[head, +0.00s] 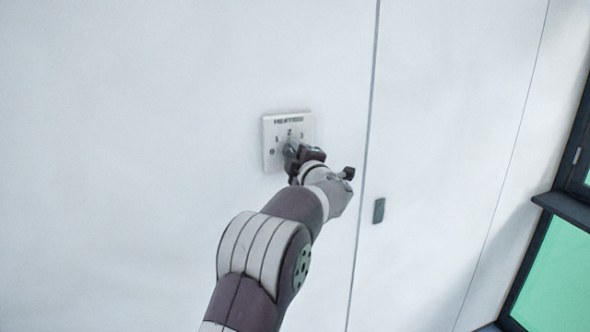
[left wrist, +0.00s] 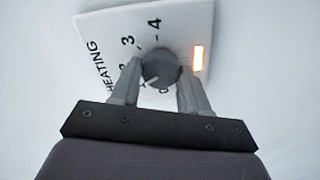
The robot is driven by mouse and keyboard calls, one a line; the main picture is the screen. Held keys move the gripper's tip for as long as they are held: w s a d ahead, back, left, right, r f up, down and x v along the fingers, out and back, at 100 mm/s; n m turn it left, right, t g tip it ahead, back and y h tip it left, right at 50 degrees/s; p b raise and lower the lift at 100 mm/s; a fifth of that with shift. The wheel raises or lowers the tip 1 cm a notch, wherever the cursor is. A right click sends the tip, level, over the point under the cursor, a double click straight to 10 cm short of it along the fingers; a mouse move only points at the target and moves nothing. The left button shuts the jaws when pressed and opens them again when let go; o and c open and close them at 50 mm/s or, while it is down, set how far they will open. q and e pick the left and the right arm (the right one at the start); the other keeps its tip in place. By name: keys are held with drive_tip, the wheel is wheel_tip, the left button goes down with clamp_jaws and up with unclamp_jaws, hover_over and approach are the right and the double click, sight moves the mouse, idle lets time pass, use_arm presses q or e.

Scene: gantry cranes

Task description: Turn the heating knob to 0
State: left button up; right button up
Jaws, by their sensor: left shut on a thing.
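The heating panel (head: 268,134) is a white square plate on the wall with printed numbers; it also shows in the left wrist view (left wrist: 185,25), turned sideways. The round grey heating knob (left wrist: 160,64) sits on it, and a pale mark on its lower rim points down-left, near the 1 and 0 side. My left gripper (left wrist: 158,78) is shut on the knob, one finger on each side. In the head view the left gripper (head: 292,150) covers the knob and the panel's lower right. The fingers partly hide the lower numbers. My right gripper is not in view.
An orange light (left wrist: 198,58) glows on the panel. The white wall around it is clear. A vertical seam and a small dark handle (head: 379,210) are to the right. A dark-framed window with green panes (head: 550,280) is at the far right.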

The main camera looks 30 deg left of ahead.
use_arm(q)
drive_tip(key=n+b, duration=0.2)
drive_tip(key=n, duration=0.1)
drive_tip(key=f+n+b, duration=0.1)
drive_tip(key=n+b, duration=0.2)
drive_tip(key=shift+f, duration=0.1)
drive_tip(key=n+b, duration=0.3)
drive_tip(key=n, duration=0.1)
drive_tip(key=shift+n+b, duration=0.7)
drive_tip(key=shift+n, duration=0.5)
drive_tip(key=o, duration=0.8)
drive_tip(key=shift+o, duration=1.3)
drive_tip(key=shift+s+r, duration=0.1)
drive_tip(key=shift+r, duration=0.2)
drive_tip(key=shift+d, duration=0.1)
